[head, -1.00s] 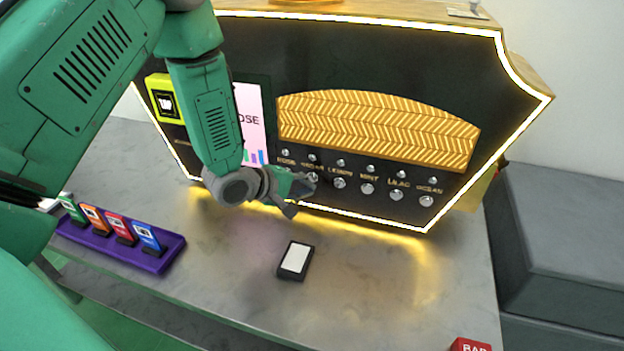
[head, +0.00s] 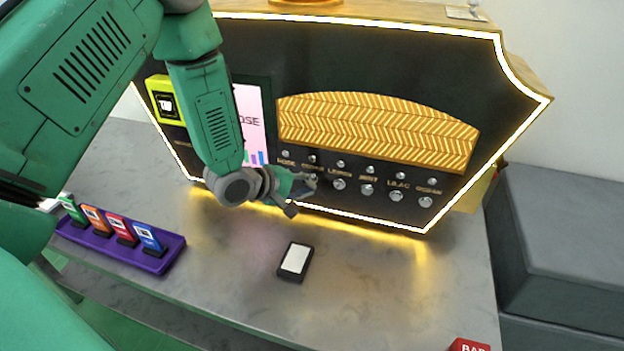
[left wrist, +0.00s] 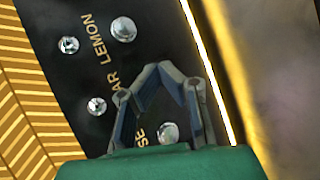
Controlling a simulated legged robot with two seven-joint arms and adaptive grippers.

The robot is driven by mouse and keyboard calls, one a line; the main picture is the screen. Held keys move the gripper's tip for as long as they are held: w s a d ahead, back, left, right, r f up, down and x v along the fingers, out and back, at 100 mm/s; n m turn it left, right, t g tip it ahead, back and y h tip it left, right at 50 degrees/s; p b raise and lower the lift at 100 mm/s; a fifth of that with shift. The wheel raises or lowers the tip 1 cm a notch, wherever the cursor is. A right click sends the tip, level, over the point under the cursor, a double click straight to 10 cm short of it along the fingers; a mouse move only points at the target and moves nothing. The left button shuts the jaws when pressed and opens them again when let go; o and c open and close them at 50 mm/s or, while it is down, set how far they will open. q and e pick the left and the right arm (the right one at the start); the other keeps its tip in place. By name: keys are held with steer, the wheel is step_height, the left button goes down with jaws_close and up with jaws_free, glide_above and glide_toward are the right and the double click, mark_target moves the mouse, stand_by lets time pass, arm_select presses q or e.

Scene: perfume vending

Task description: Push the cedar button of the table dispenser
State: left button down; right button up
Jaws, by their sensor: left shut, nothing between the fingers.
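The table dispenser (head: 250,45) has a black front panel with a row of labelled round silver buttons, each with a small bulb above its label. My left gripper (head: 309,181) is shut and empty, its fingertips at the cedar button's place in the row. That button is hidden behind the fingertips in both views. In the left wrist view the closed fingertips (left wrist: 159,72) lie over the panel beside the partly covered cedar label (left wrist: 115,80). I cannot tell whether they touch the button. The lemon button (head: 339,184) is just to the right. My right gripper is not in view.
The rose button (left wrist: 168,132) shows between the fingers in the left wrist view. A black device with a white screen (head: 295,260) lies on the table (head: 390,290). A purple holder (head: 158,262) with coloured cards stands at left. A red block (head: 468,345) is at the front right.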

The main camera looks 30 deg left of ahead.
arm_select(q)
steer(key=shift+w+a+r, duration=0.1)
steer(key=shift+w, duration=0.5)
stand_by(0.7)
stand_by(0.4)
steer(key=shift+s+d+p, duration=0.2)
steer(key=shift+s+p, duration=0.4)
steer(key=shift+s, duration=0.25)
steer(key=s, duration=0.2)
steer(key=s+d+p, duration=0.1)
steer(key=s, duration=0.2)
stand_by(0.8)
